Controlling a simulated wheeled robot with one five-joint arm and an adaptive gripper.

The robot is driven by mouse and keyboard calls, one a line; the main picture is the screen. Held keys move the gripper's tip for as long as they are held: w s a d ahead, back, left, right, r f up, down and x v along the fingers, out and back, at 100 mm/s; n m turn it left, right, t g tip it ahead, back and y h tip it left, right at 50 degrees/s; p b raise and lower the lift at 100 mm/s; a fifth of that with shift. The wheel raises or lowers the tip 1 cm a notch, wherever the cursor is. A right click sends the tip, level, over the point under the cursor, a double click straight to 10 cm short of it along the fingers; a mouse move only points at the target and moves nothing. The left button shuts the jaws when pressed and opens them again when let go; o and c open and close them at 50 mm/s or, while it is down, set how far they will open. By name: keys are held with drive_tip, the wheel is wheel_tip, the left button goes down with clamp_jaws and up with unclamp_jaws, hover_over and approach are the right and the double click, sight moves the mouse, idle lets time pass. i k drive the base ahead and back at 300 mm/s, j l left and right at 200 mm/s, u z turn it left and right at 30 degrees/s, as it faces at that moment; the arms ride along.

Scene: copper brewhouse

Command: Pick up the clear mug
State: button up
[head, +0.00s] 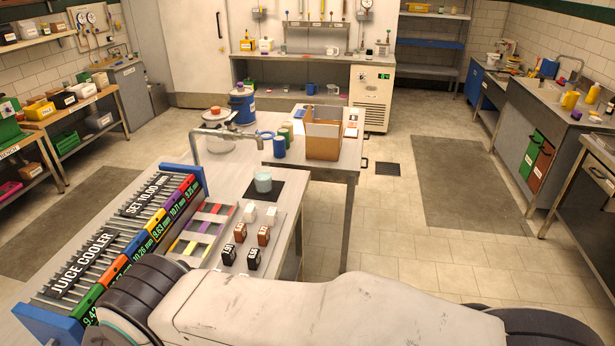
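A small pale teal cup (263,182) stands upright on a dark square mat (268,197) on the near worktop, under a metal spout. It may be the clear mug, but I cannot tell whether it is see-through or has a handle. A blue mug (279,147) stands farther back on the same worktop. My arm crosses the bottom of the head view, and my gripper is not in view.
A juice cooler rack (120,240) lines the worktop's left side. Small labelled blocks (240,232) stand right of it. Behind the cup are a lidded pot (217,130), a blue canister (242,105) and a cardboard box (323,138). The floor (390,230) to the right is clear.

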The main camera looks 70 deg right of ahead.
sight(265, 178)
drive_tip(key=z, duration=2)
drive_tip(key=i+l+u, duration=0.25)
drive_tip(key=u, duration=0.3)
drive_tip(key=i+l+u, duration=0.2)
drive_tip(key=l+u, duration=0.4)
drive_tip(key=i+l+u, duration=0.1)
drive_tip(key=l+u, duration=0.85)
drive_tip(key=u, duration=0.2)
drive_tip(key=k+l+u, duration=0.15)
drive_tip(key=l+u, duration=0.4)
drive_tip(key=k+l+u, duration=0.2)
drive_tip(key=l+u, duration=0.2)
drive_tip(key=u, duration=0.2)
drive_tip(key=k+l+u, duration=0.3)
drive_tip(key=u, duration=0.25)
drive_tip(key=k+l+u, duration=0.25)
drive_tip(key=u, duration=0.35)
drive_tip(key=k+j, duration=0.05)
drive_tip(key=k, duration=0.05)
